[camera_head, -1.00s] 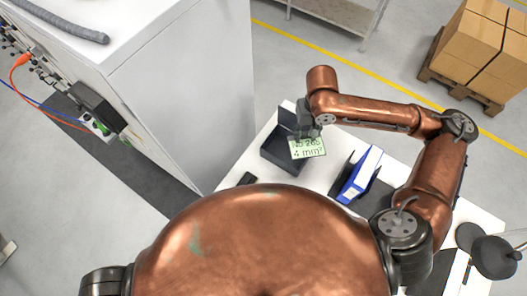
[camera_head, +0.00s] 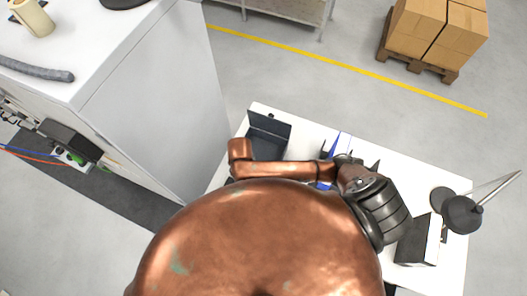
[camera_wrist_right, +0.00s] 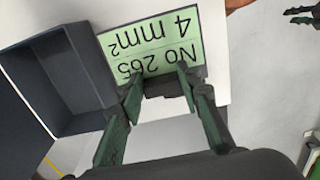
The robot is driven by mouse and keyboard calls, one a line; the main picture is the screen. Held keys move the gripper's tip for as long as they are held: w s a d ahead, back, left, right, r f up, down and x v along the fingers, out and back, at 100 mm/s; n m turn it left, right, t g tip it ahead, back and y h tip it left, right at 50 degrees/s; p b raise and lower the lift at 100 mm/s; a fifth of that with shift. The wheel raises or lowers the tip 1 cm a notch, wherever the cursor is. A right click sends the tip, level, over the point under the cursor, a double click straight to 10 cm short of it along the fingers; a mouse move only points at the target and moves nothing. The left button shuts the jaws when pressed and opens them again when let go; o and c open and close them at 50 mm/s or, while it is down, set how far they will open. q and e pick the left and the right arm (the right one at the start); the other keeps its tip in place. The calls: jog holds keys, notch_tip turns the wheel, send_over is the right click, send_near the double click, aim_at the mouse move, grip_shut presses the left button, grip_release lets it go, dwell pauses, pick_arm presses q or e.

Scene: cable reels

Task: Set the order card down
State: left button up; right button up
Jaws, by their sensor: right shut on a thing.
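The pale green order card (camera_wrist_right: 150,45), printed "No 265 4 mm²", shows upside down in the right wrist view. My right gripper (camera_wrist_right: 160,80) is shut on the card's edge. The card is over the white table (camera_wrist_right: 214,50), beside the dark open box (camera_wrist_right: 103,70); I cannot tell whether it touches the table. Dark finger-like parts, probably my left gripper (camera_wrist_right: 302,16), show small at the wrist view's top right.
A lamp (camera_head: 461,213) is at the table's right end. A tall white cabinet (camera_head: 165,100) is at left. Boxes on a pallet (camera_head: 435,30) stand at the back.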

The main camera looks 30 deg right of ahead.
jog(key=p, duration=0.2)
send_over(264, 154)
jog(key=f, duration=0.6)
jog(key=shift+s+a+f, duration=0.1)
jog(key=shift+a+f, duration=0.1)
jog(key=shift+f, duration=0.15)
notch_tip(264, 154, down, 4)
jog(key=shift+f, duration=0.1)
jog(key=shift+d+f, duration=0.15)
jog(key=shift+f, duration=0.1)
jog(key=shift+f, duration=0.2)
jog(key=o, duration=1.2)
jog(key=shift+c, duration=0.2)
